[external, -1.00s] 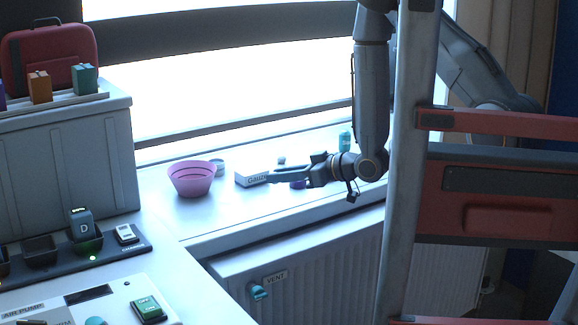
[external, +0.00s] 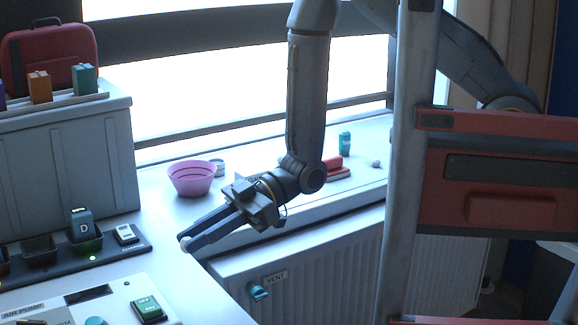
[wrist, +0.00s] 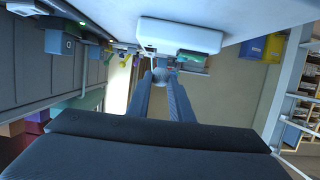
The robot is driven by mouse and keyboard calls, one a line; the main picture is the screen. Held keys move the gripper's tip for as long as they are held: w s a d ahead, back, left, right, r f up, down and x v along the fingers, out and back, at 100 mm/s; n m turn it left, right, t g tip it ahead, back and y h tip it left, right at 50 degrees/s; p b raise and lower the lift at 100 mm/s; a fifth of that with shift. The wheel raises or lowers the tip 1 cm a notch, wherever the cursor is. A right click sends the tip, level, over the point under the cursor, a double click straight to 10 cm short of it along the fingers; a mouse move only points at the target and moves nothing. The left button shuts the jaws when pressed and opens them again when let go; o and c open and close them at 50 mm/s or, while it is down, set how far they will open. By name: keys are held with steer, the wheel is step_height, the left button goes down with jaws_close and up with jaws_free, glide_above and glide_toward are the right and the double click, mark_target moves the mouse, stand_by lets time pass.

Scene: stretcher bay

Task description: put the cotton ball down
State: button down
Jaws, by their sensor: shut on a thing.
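My gripper (external: 184,242) is shut on the cotton ball (external: 187,245), a small white ball at its fingertips. In the external view the fingers point down and left, with the ball in front of the corner where the white counter (external: 165,255) meets the window sill (external: 152,183). I cannot tell the gap between ball and surface. In the wrist view the ball (wrist: 161,74) sits between the ends of both fingers, below the white panel in the picture.
A pink bowl (external: 193,180) stands on the sill behind the gripper. A red block (external: 332,163), a teal bottle (external: 344,142) and another small white ball (external: 376,163) are to the right. The air pump panel (external: 100,302) and charger strip (external: 70,255) occupy the counter.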

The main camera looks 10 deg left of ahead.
mark_target(202, 296)
steer(key=f+b, duration=0.2)
steer(key=f, duration=0.1)
steer(key=s+f+b, duration=0.1)
steer(key=f+b, duration=0.1)
steer(key=f, duration=0.1)
steer(key=f+b, duration=0.2)
steer(key=f, duration=0.2)
steer(key=shift+s+d+b, duration=0.2)
steer(key=shift+s+b, duration=0.05)
steer(key=shift+b, duration=0.05)
steer(key=shift+f, duration=0.1)
steer(key=c, duration=1.6)
jaws_free()
